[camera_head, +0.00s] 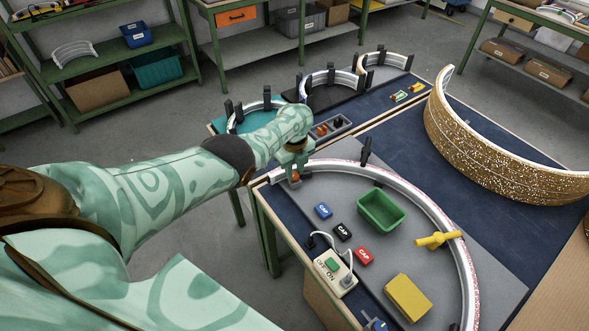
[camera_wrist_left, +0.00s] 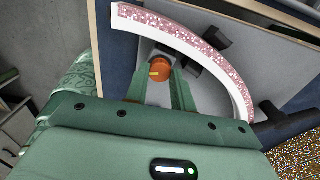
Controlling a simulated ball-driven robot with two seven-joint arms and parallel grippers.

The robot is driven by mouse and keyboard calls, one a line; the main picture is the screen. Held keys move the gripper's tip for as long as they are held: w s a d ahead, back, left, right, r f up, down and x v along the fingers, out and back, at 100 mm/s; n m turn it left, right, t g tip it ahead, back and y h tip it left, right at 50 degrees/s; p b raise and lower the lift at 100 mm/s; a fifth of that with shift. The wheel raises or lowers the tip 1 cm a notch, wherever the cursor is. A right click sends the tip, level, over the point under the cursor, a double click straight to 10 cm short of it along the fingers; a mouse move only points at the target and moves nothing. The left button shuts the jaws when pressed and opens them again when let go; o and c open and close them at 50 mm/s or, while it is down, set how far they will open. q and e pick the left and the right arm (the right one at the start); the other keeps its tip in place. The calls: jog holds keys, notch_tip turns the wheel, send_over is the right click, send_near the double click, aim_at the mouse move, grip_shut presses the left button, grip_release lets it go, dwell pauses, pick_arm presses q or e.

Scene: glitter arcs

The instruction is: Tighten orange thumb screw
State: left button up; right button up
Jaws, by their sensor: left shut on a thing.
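The orange thumb screw (camera_wrist_left: 160,69) is a round orange knob with a yellow mark, on a grey block at the end of the curved arc piece. In the wrist view the two green fingers of my left gripper (camera_wrist_left: 160,80) are on either side of it, shut on it. In the head view my left gripper (camera_head: 294,167) points down at the near left end of the white arc with glittery pink edge (camera_head: 436,212). Only a little of the orange screw (camera_head: 295,178) shows there, the rest hidden by the fingers. My right gripper is in neither view.
A black clamp (camera_head: 366,151) stands by the arc. A gold glitter arc (camera_head: 500,160) stands at right.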

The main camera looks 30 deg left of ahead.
aim_at(295, 174)
pick_arm(q)
jog(key=shift+w+r+m, duration=0.25)
jog(key=shift+r+m, duration=0.05)
jog(key=shift+m, duration=0.8)
jog(key=o, duration=0.8)
jog(key=shift+o, duration=1)
jog(key=shift+s+f, duration=0.15)
notch_tip(295, 174, up, 16)
jog(key=p, duration=1)
jog(key=shift+r+p, duration=0.2)
jog(key=shift+p, duration=0.15)
